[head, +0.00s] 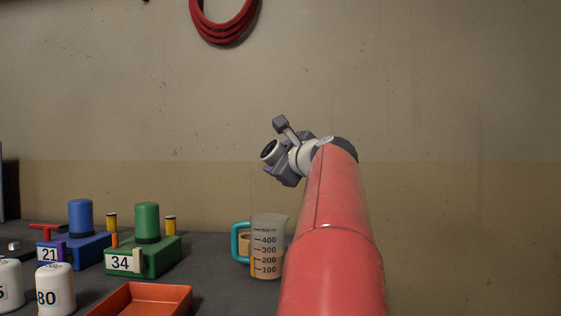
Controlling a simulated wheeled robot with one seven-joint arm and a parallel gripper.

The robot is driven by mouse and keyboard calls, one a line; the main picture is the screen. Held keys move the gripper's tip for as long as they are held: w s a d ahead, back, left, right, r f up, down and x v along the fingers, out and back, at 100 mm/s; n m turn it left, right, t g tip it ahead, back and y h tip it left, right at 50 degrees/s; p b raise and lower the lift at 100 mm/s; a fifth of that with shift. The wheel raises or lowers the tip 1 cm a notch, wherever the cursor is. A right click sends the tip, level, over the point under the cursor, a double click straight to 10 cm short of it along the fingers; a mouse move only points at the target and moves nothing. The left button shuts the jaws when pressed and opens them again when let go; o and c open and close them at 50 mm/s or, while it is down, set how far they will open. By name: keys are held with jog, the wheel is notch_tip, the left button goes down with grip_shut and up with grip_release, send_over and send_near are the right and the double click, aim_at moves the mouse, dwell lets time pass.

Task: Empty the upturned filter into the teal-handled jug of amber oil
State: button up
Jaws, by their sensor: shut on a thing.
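The teal-handled jug (268,232) stands upright on the dark bench, its handle to the left and a printed scale on its front. Amber shows in its lower part; the exact oil level is hard to read. My gripper (280,166) is raised above the jug, well clear of it, and shut on a small pale filter (273,150). The filter is tilted, with its dark round end facing left and slightly up. My gripper and arm hide part of the filter, and my arm hides the bench right of the jug. No oil is seen falling.
A green block labelled 34 (160,259) and a blue block labelled 21 (91,247) carry upright cylinders at left. White canisters (56,292) and an orange tray (150,293) are nearer. A tan object (244,243) shows behind the handle. A red hose (225,30) hangs on the wall.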

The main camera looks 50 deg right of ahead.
aim_at(272, 145)
jog(key=m, duration=0.2)
jog(key=r+m, duration=0.1)
jog(key=m, duration=0.1)
jog(key=shift+w+a+r, duration=0.1)
jog(key=shift+w+a, duration=0.05)
jog(key=shift+a, duration=0.25)
jog(key=m, duration=0.1)
jog(key=r+m, duration=0.1)
jog(key=a+m, duration=0.1)
jog(key=m, duration=0.1)
jog(key=shift+w+r, duration=0.2)
jog(key=shift+r, duration=0.1)
jog(key=shift+w+a+r+m, duration=0.1)
jog(key=shift+a+r+m, duration=0.05)
jog(key=shift+r+m, duration=0.4)
jog(key=shift+a+r+m, duration=0.15)
jog(key=shift+r+m, duration=0.25)
jog(key=shift+m, duration=0.25)
